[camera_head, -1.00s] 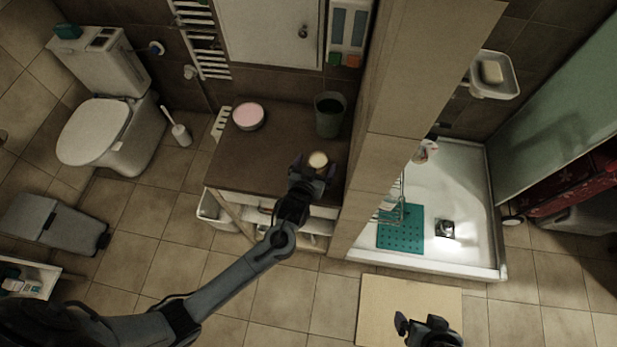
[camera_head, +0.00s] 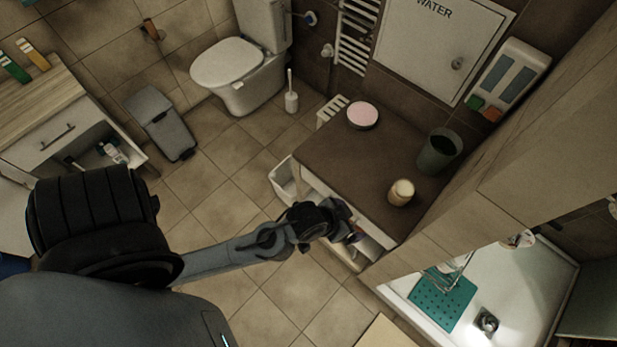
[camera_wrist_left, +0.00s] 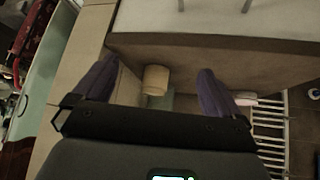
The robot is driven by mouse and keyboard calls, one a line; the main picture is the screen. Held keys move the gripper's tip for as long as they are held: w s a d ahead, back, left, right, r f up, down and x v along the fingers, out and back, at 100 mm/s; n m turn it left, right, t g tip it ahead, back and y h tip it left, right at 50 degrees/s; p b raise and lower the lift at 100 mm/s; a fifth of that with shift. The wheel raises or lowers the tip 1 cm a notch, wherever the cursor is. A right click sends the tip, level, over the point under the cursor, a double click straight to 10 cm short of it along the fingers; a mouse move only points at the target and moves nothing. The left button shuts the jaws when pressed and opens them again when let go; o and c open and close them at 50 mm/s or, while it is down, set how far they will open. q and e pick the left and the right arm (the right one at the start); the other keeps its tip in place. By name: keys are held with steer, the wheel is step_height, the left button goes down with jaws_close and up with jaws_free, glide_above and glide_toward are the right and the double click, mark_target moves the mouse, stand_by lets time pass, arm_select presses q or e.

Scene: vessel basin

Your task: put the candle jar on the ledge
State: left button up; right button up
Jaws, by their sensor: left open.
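The candle jar (camera_head: 401,192), a small cream jar with a pale top, stands upright on the dark brown ledge (camera_head: 340,155), near its front right corner. My left gripper (camera_head: 352,226) is in front of the ledge's front edge, apart from the jar, with nothing visible in it. In the left wrist view its two purple fingers (camera_wrist_left: 155,85) are spread wide, and the candle jar (camera_wrist_left: 156,78) shows beyond the gap between them. My right gripper is not in view.
A dark green cup (camera_head: 439,152) stands behind the jar, and a round pink-topped dish (camera_head: 362,115) sits at the ledge's back left. The ledge's middle is clear.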

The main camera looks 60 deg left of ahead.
arm_select(q)
steer(key=s+a+r+m+g, duration=0.1)
steer(key=s+a+r+g, duration=0.1)
steer(key=s, duration=0.8)
steer(key=shift+s+a+r+m+g+y, duration=0.15)
steer(key=shift+s+a+m+g+y, duration=0.2)
steer(key=shift+a+g, duration=0.65)
steer(key=shift+w+d+r, duration=0.1)
steer(key=shift+d, duration=0.1)
